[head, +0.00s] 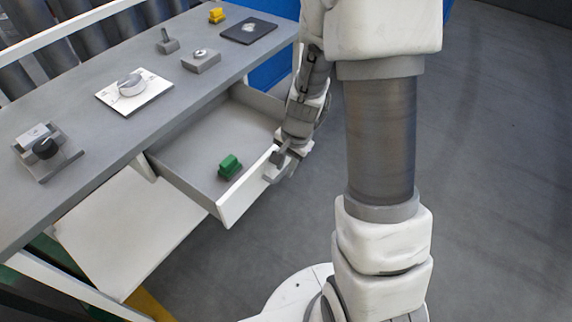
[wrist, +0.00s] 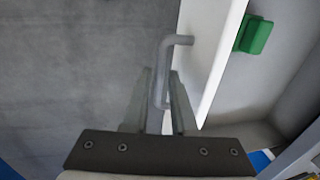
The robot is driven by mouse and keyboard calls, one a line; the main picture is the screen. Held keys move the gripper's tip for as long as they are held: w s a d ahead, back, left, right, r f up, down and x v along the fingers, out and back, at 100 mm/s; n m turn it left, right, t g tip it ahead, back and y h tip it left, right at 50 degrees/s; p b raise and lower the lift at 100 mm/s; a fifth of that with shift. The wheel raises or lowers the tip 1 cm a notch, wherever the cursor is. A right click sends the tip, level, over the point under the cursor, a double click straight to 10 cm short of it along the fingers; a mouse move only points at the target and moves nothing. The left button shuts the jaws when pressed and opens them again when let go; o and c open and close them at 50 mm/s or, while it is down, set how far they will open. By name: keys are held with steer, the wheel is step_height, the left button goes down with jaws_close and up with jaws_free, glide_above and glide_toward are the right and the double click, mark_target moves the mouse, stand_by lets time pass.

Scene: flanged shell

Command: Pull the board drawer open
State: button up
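The board drawer (head: 247,190) stands pulled out from under the grey tabletop, its inside showing. Its white front panel also shows in the wrist view (wrist: 212,60). A grey bar handle (wrist: 163,70) is on the outer face of the front. My gripper (head: 277,172) is at the drawer front in the head view. In the wrist view, the two fingers of my gripper (wrist: 160,95) stand on either side of the handle, with the bar between them. I cannot tell whether both fingers touch the bar.
A green block (head: 230,166) lies inside the drawer and a white shelf (head: 120,225) is below. The tabletop (head: 75,115) holds a white plate with a knob (head: 135,92), a dark pad (head: 248,31) and several small fixtures. Open grey floor (head: 480,150) lies to the right.

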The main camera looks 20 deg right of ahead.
steer(key=shift+o, duration=1.1)
step_height(320, 180, up, 17)
steer(key=s+d+p, duration=0.2)
steer(key=p, duration=0.3)
steer(key=shift+s, duration=0.4)
steer(key=shift+r, duration=0.1)
steer(key=s+a+r+n+t+p, duration=0.2)
steer(key=s+r+n, duration=0.3)
steer(key=r, duration=0.4)
steer(key=s+a+r+n+t+h+p, duration=0.1)
steer(key=s+a+r+n+p, duration=0.1)
steer(key=s+r+n, duration=0.3)
steer(key=s+r+p, duration=0.1)
steer(key=s+r, duration=0.2)
steer(key=r, duration=0.2)
steer(key=shift+s+a+r+n+t+p, duration=0.2)
steer(key=shift+a+r+n+t+p, duration=0.1)
steer(key=shift+n+t+p, duration=0.1)
